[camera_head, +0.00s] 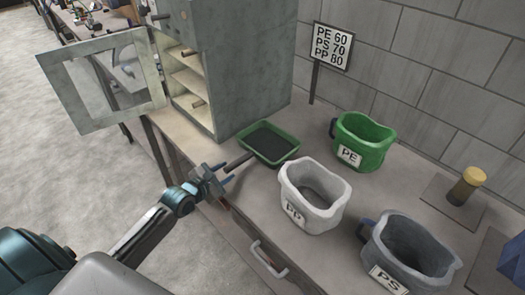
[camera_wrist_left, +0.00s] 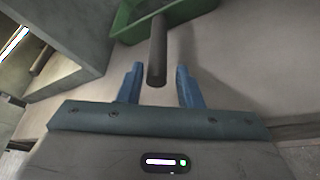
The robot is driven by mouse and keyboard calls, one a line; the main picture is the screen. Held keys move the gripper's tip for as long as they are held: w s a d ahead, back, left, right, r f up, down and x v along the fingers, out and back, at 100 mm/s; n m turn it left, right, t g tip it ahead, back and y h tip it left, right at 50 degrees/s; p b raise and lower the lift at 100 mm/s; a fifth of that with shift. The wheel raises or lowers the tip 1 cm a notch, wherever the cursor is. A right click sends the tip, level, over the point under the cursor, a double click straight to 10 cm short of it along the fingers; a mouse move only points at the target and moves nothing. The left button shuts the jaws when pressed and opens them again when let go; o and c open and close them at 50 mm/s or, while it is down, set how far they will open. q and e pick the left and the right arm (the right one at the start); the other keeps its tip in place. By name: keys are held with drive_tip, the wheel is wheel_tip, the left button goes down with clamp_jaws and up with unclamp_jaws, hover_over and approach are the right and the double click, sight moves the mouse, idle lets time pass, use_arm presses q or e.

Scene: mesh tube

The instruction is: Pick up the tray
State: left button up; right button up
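The tray (camera_head: 279,157) is green with a dark inside and lies on the workbench in front of the grey cabinet. A dark rod handle (camera_head: 238,162) sticks out from it toward my left gripper. My left gripper (camera_head: 226,174) is open at the handle's near end. In the left wrist view the handle (camera_wrist_left: 157,55) comes down between the two blue fingers (camera_wrist_left: 158,84), with a gap on each side. The green tray (camera_wrist_left: 128,22) shows at the top of that view, partly cut off. My right gripper is not in view.
A grey cabinet (camera_head: 245,70) with an open door (camera_head: 75,95) stands behind the tray. Green PE (camera_head: 375,143), white PP (camera_head: 325,215) and grey PS (camera_head: 425,270) bins stand to the right. A yellow-topped cylinder (camera_head: 465,186) and a sign (camera_head: 331,47) are farther back.

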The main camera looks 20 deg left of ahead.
sight(230, 167)
use_arm(q)
drive_tip(key=x, duration=0.5)
drive_tip(key=shift+w+r, duration=0.15)
drive_tip(key=shift+a, duration=0.1)
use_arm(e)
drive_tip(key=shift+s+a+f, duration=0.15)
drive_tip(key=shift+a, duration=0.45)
use_arm(q)
drive_tip(key=shift+r, duration=0.1)
clamp_jaws()
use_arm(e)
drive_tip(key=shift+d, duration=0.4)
use_arm(q)
drive_tip(key=shift+r, duration=0.2)
